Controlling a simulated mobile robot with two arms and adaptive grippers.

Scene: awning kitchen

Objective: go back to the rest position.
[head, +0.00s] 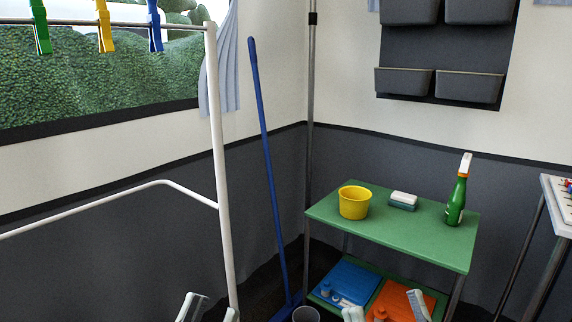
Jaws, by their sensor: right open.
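My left gripper (209,311) shows at the bottom edge, left of centre, in front of the white rack. Its two pale fingertips stand apart with nothing visible between them. My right gripper (385,311) shows at the bottom edge, right of centre, in front of the trolley's lower shelf. Its fingertips are spread wide, and no held object shows between them. Only the tips of both grippers are in view; the rest is cut off by the frame.
A white rack (222,170) with clothes pegs stands left. A blue broom (268,150) leans at the wall. A white table (560,205) stands right.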

